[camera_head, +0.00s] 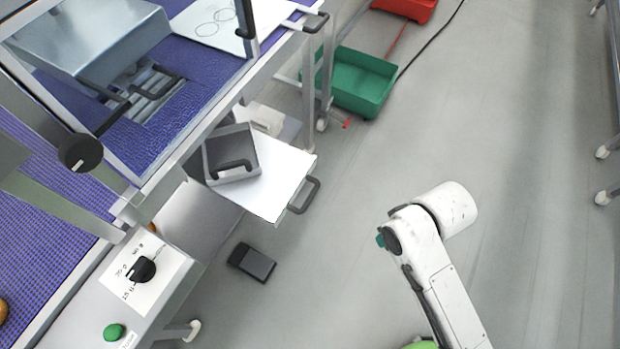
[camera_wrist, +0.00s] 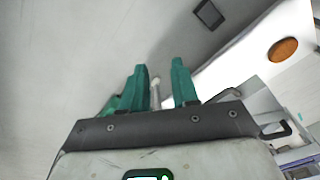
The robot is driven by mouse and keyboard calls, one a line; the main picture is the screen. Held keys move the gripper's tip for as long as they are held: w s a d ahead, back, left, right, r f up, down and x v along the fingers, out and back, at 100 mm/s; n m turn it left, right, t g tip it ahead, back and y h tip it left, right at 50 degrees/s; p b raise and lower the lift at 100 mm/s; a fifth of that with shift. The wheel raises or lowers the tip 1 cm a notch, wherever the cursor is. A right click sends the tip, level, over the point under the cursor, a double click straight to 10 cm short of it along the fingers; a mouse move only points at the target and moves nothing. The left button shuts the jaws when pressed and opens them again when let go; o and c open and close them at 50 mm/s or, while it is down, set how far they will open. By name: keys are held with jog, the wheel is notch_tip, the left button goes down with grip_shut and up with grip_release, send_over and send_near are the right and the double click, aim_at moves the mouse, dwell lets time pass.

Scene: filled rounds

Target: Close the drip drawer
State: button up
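The drip drawer (camera_head: 268,198) appears to be the white, flat drawer pulled out from under the machine in the head view. Its dark grey handle (camera_head: 305,195) faces the open floor on the right. A dark grey open box (camera_head: 229,154) with a handle sits on the drawer. My gripper is mostly hidden by my white wrist in the head view, with only a teal bit (camera_head: 381,240) showing, apart from the drawer and to the right of its handle. In the wrist view my gripper (camera_wrist: 160,78) has its teal fingers apart, with nothing between them.
A green crate (camera_head: 362,82) and a red crate (camera_head: 408,8) stand on the floor beyond the drawer. A dark pedal-like box (camera_head: 252,262) lies on the floor nearer. A control panel with a black knob (camera_head: 141,270) is at lower left. Floor between arm and drawer is clear.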

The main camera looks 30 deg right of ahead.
jog(key=w+m+t, duration=0.1)
jog(key=w, duration=0.1)
jog(key=w+f+m+y+b, duration=0.1)
jog(key=w, duration=0.2)
jog(key=w+d+f+m+t+y, duration=0.1)
jog(key=w+m, duration=0.1)
jog(key=shift+w+d+f+t, duration=0.1)
jog(key=shift+w+f+t, duration=0.1)
jog(key=shift+t, duration=0.1)
jog(key=shift+c, duration=1.4)
jog(key=w+m+t, duration=0.1)
jog(key=w+m, duration=0.1)
jog(key=w+d+r+m+t+y+b, duration=0.1)
jog(key=w+m, duration=0.1)
jog(key=w, duration=0.1)
jog(key=w+d+m+t+y, duration=0.1)
jog(key=w, duration=0.2)
jog(key=shift+d+r+m+t+b, duration=0.2)
jog(key=shift+d+m+t+b, duration=0.05)
jog(key=shift+m+t+b, duration=0.15)
grip_shut()
send_near(311, 171)
notch_tip(311, 171, down, 4)
jog(key=w+a, duration=0.1)
jog(key=w+p, duration=0.1)
jog(key=shift+w+a+r, duration=0.15)
jog(key=shift+w+a, duration=0.45)
jog(key=shift+w, duration=0.25)
